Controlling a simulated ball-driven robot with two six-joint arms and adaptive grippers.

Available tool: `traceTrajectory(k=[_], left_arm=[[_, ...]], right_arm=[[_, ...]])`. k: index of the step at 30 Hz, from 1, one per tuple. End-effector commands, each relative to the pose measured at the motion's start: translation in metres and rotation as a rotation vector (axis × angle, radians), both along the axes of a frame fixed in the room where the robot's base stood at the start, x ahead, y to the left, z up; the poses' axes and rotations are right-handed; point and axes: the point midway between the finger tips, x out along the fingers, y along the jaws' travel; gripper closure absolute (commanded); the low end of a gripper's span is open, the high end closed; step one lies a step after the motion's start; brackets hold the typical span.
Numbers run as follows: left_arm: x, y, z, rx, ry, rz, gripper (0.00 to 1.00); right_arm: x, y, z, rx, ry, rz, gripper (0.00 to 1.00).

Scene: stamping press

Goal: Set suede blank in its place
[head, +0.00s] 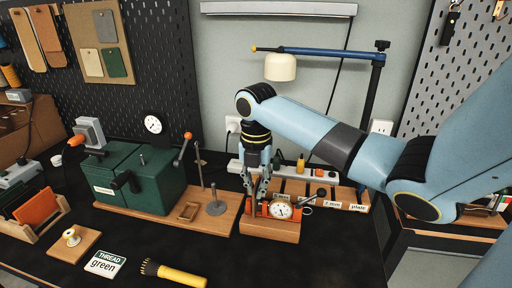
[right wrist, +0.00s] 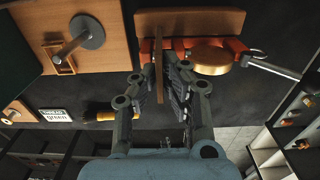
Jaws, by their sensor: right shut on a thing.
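My right gripper (head: 261,198) points down at the small dial gauge (head: 282,210) on its wooden block. In the right wrist view my right gripper (right wrist: 160,65) is shut on a thin brown piece, which looks like the suede blank (right wrist: 159,80). The blank stands upright and nearly edge-on between the fingers, beside the gauge's orange-red frame (right wrist: 233,45). I cannot tell whether it touches the gauge. In the head view the fingers and gauge hide it. My left gripper is not in view.
The green press (head: 140,180) stands on a wooden base at left, with a small wooden frame (head: 188,211) and a post with a round foot (head: 216,208). A brush (head: 175,273), a "THREAD green" card (head: 105,264) and a lamp (head: 281,67) are nearby. The front middle bench is clear.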

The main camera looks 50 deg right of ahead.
Motion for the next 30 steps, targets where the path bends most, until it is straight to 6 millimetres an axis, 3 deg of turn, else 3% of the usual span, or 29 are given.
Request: traceTrajectory(k=[9,10,15,25,30], left_arm=[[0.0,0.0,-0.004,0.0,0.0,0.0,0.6],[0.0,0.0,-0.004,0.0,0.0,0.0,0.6],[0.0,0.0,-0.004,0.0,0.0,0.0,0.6],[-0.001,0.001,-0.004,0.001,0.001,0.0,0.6],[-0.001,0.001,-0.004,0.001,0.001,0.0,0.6]], right_arm=[[0.0,0.0,-0.007,0.001,0.0,0.0,1.0],[0.0,0.0,-0.007,0.001,0.0,0.0,0.9],[0.0,0.0,-0.007,0.0,0.0,0.0,0.68],[0.0,0.0,-0.003,0.0,-0.001,0.0,0.67],[0.001,-0.001,0.024,-0.003,-0.004,0.002,0.67]])
